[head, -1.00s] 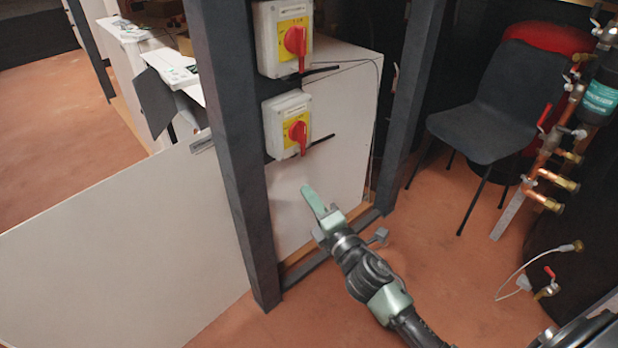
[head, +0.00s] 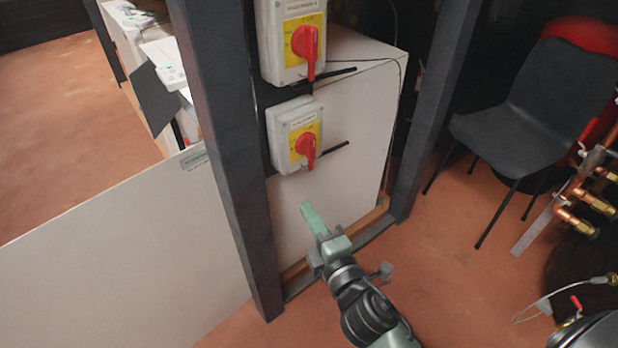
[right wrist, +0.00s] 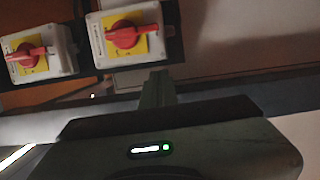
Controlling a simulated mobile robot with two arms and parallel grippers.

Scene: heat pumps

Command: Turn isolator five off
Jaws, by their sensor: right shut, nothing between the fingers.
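Two grey isolator boxes with yellow plates and red rotary handles are mounted one above the other between dark posts. The upper isolator (head: 291,40) and the lower isolator (head: 296,134) have labels too small to read, so I cannot tell which is five. Both handles point roughly downward in the head view. My right gripper (head: 309,212) is shut and empty, below the lower isolator and apart from it. In the right wrist view, two isolators (right wrist: 128,36) (right wrist: 38,52) appear side by side above my green finger (right wrist: 157,88). My left gripper is not in view.
Dark upright posts (head: 222,150) (head: 436,110) flank the isolators. A white panel (head: 120,260) stands at the left. A dark chair (head: 520,110) and copper pipes with valves (head: 590,205) are at the right. Thin black rods (head: 328,77) stick out beside the isolators.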

